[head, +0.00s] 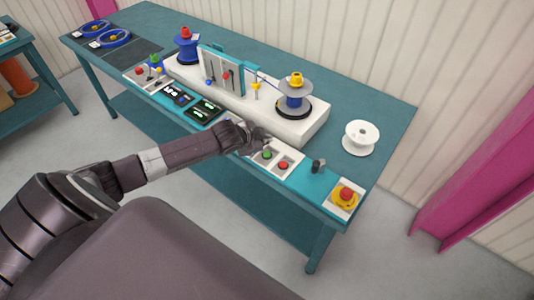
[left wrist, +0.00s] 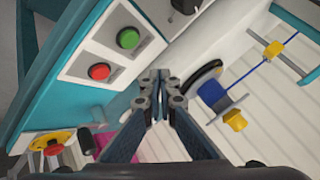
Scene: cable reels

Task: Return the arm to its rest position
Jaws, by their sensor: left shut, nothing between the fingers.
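My left arm reaches in from the left in the head view. Its gripper (head: 262,138) is over the front control strip of the teal workbench (head: 385,110), close to the green button (head: 267,155) and the red button (head: 283,165). In the left wrist view the gripper (left wrist: 160,75) is shut, with its fingertips together and nothing between them. The green button (left wrist: 128,38) and red button (left wrist: 99,71) lie to the left of the fingers there, apart from them. My right gripper is not in view.
A white machine base (head: 305,128) carries a blue reel (head: 187,48) and a grey-flanged reel (head: 294,92). An empty white spool (head: 361,138) stands at the right. A red emergency button (head: 346,194) is at the near corner. Floor in front is clear.

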